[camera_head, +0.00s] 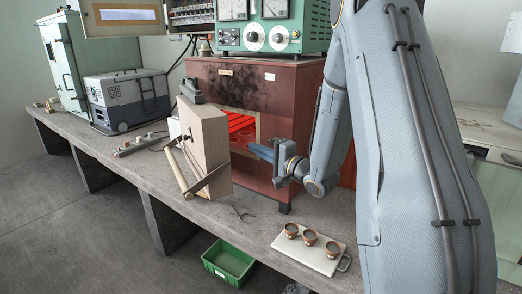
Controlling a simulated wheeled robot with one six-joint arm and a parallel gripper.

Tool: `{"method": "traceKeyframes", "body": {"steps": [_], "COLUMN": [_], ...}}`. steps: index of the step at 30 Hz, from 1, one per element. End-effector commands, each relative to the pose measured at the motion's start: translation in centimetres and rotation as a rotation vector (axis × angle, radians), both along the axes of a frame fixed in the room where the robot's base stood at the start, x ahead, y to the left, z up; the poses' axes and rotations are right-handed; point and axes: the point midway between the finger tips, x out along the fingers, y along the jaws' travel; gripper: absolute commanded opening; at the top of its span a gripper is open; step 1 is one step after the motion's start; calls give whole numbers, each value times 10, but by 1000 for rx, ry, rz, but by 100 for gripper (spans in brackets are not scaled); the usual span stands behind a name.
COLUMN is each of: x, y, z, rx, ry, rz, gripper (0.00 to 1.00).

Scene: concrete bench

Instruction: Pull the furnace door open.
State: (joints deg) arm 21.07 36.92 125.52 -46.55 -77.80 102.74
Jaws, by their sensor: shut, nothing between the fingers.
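The furnace (224,86) is a dark red box on the concrete bench, with a red glowing chamber (240,124) showing. Its thick pale door (212,140) stands swung outward toward the left front, well away from the opening. A pale bar handle (178,172) on dark brackets is on the door's outer face. My gripper (262,152) is in front of the opening, to the right of the door. Its fingers are shut and empty, pointing left, and apart from the handle.
A white tray (312,262) with three small cups lies near the bench's front edge. A green control box (270,28) sits on the furnace. A green crate (228,262) stands on the floor. A grey case (127,98) is at left.

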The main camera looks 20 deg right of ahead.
Motion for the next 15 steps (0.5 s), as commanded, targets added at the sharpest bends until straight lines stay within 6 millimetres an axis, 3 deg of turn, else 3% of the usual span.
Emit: {"method": "traceKeyframes", "body": {"steps": [8,15], "x": [50,42], "y": [24,54], "z": [1,2], "rx": [-1,0], "ry": [1,1], "rz": [1,0], "gripper": [0,0]}}
